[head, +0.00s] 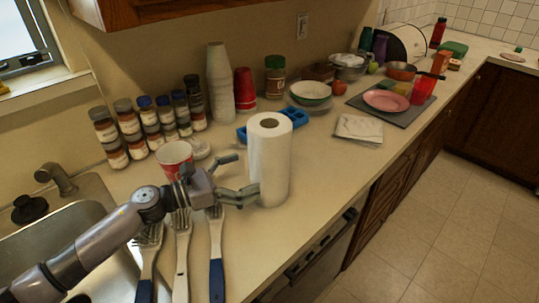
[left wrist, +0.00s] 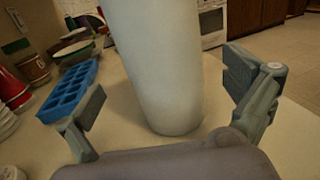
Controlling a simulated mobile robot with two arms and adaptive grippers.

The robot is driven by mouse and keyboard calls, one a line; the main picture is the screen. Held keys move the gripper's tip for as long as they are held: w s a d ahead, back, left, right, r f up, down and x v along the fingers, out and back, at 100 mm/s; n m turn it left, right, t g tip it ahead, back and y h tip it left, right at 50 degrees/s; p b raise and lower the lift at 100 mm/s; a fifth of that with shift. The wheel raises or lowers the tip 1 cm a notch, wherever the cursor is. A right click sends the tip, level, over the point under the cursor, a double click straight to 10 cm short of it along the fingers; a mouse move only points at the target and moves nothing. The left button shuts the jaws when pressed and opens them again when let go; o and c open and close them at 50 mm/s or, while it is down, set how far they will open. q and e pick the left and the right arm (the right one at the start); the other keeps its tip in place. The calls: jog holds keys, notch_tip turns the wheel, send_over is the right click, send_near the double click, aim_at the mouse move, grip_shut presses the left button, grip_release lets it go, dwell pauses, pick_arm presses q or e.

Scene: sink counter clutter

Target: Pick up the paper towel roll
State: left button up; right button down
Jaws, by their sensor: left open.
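The white paper towel roll (head: 269,160) stands upright on the counter in the head view. It also fills the middle of the left wrist view (left wrist: 156,70), its top cut off by the frame. My left gripper (head: 240,175) is at the left side of the roll, low down, with its fingers pointing toward it. In the left wrist view the two fingers (left wrist: 166,95) are spread wide, one on each side of the roll, with gaps between them and the roll. The gripper is open and holds nothing. My right gripper is in neither view.
A blue tray (left wrist: 72,90) lies close by the left finger. A red-and-white cup (head: 174,157) and several spice jars (head: 130,128) stand to the left. A folded napkin (head: 359,128) lies to the right.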

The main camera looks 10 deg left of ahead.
aim_at(269, 166)
pick_arm(q)
jog(key=shift+w+d+r, duration=0.1)
jog(key=shift+w+d, duration=0.35)
jog(key=shift+d, duration=0.15)
jog(key=p+x, duration=0.2)
jog(key=x, duration=0.2)
jog(key=shift+d+p, duration=0.2)
jog(key=shift+p, duration=0.2)
jog(key=shift+w+d, duration=0.3)
jog(key=shift+c, duration=0.6)
jog(key=c, duration=1.2)
